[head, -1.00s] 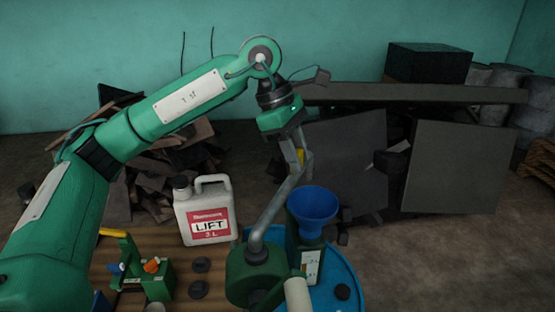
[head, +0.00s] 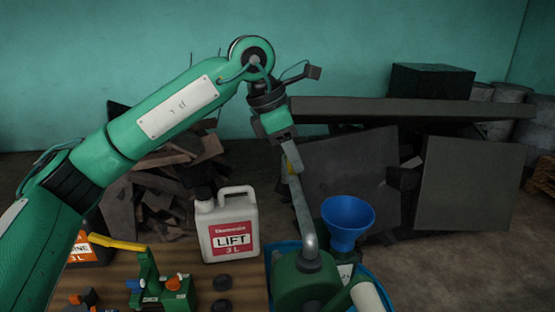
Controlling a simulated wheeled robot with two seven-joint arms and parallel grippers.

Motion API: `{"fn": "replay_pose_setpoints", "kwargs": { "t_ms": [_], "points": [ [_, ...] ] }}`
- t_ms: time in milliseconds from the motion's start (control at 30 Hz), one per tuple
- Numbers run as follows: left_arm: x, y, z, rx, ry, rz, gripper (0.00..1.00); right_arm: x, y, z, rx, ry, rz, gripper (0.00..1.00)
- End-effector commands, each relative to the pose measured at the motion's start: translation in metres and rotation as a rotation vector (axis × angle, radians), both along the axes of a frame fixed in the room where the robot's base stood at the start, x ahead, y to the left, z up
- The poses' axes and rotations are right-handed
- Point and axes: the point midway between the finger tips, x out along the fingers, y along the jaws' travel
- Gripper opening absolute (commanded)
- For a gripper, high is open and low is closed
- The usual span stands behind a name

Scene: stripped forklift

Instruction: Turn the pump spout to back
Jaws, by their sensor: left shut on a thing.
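The pump (head: 310,285) is a green body at the bottom centre, on a blue drum (head: 384,290) that is mostly hidden. Its grey spout (head: 302,205) rises from an elbow on top and runs away toward the back, slightly left. My left gripper (head: 290,155) reaches in from above and is shut on the far end of the spout. The fingers and spout tip overlap, so the exact contact is hard to see. My right gripper is not in view.
A blue funnel (head: 348,220) stands close right of the spout. A white LIFT jug (head: 231,225) stands on the wooden bench (head: 243,278) at left, near a green device with a yellow lever (head: 116,243). Dark panels (head: 350,180) lean behind.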

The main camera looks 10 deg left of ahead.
Motion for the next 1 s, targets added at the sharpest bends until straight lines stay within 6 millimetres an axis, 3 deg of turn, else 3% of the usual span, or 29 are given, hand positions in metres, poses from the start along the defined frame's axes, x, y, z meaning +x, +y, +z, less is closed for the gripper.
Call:
{"fn": "replay_pose_setpoints", "kwargs": {
  "t_ms": [567, 600, 700, 1000],
  "points": [
    [0.0006, -0.0060, 0.0016, 0.001, -0.002, 0.021, 0.00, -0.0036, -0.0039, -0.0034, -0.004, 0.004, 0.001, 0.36],
    [0.0007, -0.0060, 0.0016, 0.001, -0.002, 0.021, 0.36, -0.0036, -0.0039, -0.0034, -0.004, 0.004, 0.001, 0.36],
    [0.0005, -0.0061, 0.0014, 0.000, -0.001, 0.020, 0.54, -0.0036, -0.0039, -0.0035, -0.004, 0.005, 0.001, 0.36],
    [0.0000, -0.0064, 0.0016, 0.000, -0.001, 0.018, 0.54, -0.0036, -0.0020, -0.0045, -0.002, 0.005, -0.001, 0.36]
  ]
}}
